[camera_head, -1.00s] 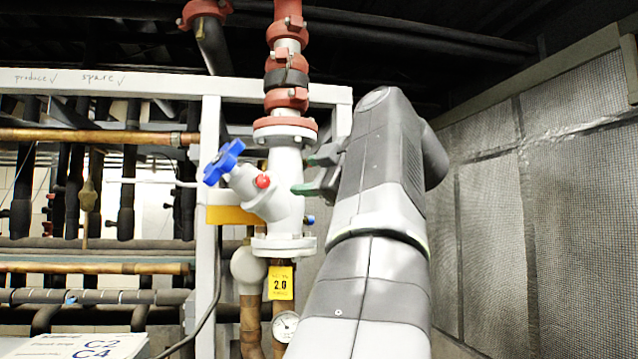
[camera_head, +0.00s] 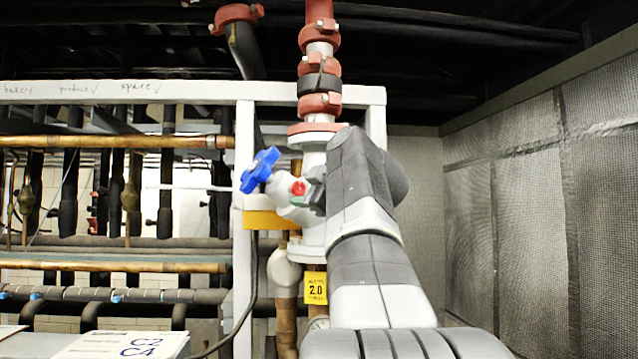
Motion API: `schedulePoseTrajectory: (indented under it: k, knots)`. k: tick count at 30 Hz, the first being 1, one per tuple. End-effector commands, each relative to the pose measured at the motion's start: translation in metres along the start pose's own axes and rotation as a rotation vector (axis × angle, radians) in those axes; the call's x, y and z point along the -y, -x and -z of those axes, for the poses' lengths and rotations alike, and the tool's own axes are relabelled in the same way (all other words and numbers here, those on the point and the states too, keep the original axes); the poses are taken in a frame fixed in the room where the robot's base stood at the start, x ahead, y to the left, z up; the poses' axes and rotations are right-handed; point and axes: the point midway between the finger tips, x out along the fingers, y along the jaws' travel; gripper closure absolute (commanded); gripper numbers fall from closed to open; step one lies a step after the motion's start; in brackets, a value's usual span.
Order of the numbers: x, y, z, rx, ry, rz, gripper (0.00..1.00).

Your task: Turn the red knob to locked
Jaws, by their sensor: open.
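The red knob (camera_head: 298,188) is a small round cap on the side of the white valve body (camera_head: 313,230). A blue handwheel (camera_head: 259,170) sticks out to its upper left. My gripper (camera_head: 308,193) is just right of the red knob, with a greenish fingertip close beside it. I cannot tell whether it touches the knob. My arm hides most of the gripper and the right side of the valve body. The gripper is open. No locked marking is readable.
A red pipe (camera_head: 319,60) rises above the valve. A yellow tag (camera_head: 315,288) reading 2.0 hangs below it. A white frame post (camera_head: 245,230) stands to the left, with copper and black pipes beyond. A mesh wall (camera_head: 530,200) is at the right.

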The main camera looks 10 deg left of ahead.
Motion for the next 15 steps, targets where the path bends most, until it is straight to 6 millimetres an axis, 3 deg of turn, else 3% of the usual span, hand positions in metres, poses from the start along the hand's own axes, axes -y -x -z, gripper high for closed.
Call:
schedulePoseTrajectory:
  k: [12,15]
  knots:
    - [0.0004,-0.0090,0.0003,-0.001,0.000,0.000,0.48]
    - [0.0004,-0.0090,0.0003,0.000,0.000,0.000,0.67]
